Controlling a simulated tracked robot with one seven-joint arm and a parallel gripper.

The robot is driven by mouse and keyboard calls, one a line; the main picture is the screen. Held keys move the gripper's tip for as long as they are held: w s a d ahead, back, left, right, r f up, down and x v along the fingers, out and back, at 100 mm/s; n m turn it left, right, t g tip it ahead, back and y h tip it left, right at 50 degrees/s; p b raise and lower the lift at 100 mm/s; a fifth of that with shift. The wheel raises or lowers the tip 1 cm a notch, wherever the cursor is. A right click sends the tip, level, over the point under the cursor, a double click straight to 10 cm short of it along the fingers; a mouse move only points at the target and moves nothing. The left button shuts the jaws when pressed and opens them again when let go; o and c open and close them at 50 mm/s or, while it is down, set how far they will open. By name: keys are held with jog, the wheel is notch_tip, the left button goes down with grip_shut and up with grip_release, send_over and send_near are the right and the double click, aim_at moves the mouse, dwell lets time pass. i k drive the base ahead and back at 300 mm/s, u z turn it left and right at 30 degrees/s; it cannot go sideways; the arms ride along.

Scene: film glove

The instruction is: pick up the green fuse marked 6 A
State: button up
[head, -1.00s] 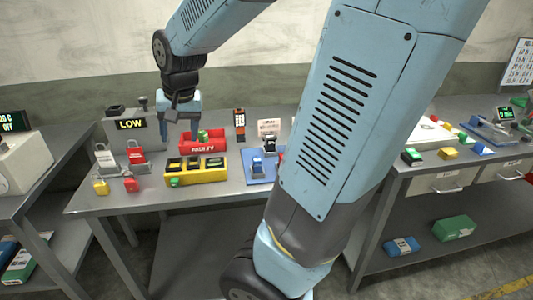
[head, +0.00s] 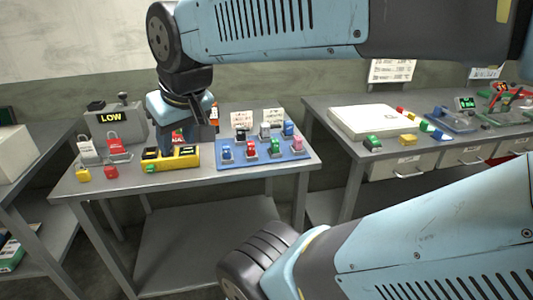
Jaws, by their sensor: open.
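My gripper (head: 182,128) is open above the left part of the middle table, over and behind the yellow block, and its fingers point down. Small green pieces show in several places. One green piece (head: 150,168) is at the front of the yellow block (head: 183,160). Another green piece (head: 276,147) is on the blue board (head: 232,164), and one (head: 372,142) lies on the right table. No 6 A mark is readable on any of them. The red tray (head: 178,137) is mostly hidden behind my gripper.
A grey box reading LOW (head: 112,119) stands at the back left. The blue board holds several coloured pieces. A white panel (head: 370,121) lies on the right table. The middle table's front right corner is clear.

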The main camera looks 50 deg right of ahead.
aim_at(274, 142)
jog(key=z, duration=0.55)
jog(key=k, duration=0.1)
jog(key=z, duration=0.35)
jog(key=i, duration=0.45)
jog(key=z, duration=0.25)
